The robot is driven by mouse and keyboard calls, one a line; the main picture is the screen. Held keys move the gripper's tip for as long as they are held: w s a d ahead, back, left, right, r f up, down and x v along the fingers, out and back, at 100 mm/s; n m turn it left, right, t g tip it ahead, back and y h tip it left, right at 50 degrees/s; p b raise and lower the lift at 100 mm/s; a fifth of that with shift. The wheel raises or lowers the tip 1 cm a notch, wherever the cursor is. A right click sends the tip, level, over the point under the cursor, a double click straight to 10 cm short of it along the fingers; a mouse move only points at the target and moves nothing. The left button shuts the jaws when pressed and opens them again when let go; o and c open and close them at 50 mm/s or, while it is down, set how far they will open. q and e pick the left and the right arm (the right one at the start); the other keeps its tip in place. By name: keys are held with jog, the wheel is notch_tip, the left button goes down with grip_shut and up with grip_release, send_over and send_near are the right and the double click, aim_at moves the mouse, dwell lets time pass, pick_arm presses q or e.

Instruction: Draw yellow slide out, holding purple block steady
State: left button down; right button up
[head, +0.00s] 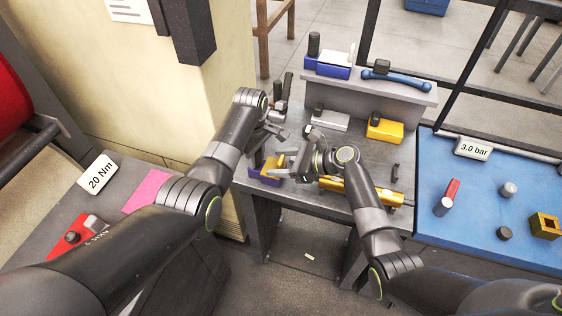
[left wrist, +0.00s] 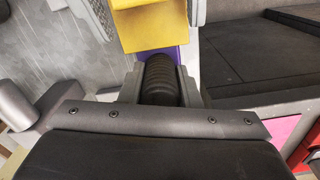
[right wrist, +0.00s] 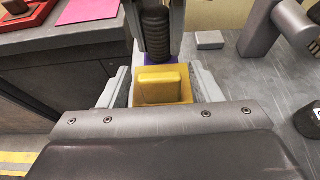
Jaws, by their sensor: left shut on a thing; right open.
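The purple block (head: 257,174) sits on the grey bench, partly hidden by my grippers. It also shows in the left wrist view (left wrist: 159,54), behind its black ribbed knob (left wrist: 160,82). My left gripper (left wrist: 160,88) is shut on that knob. The yellow slide (head: 271,166) sits in the purple block. In the right wrist view its raised yellow end (right wrist: 163,86) lies between the fingers of my right gripper (right wrist: 160,90), which is open. I cannot tell whether either finger touches it.
Behind are a grey block (head: 328,121), a yellow block (head: 384,130) and a raised shelf (head: 365,87) with a blue-and-white block (head: 329,68) and a blue handle (head: 395,79). A blue mat (head: 475,200) lies right.

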aim_at(283, 165)
grip_shut()
jog(key=shift+s+d, duration=0.3)
jog(key=shift+d, duration=0.4)
jog(key=shift+s+d, duration=0.25)
jog(key=shift+d, duration=0.45)
grip_release()
jog(key=v, duration=1.2)
jog(key=shift+s, duration=0.1)
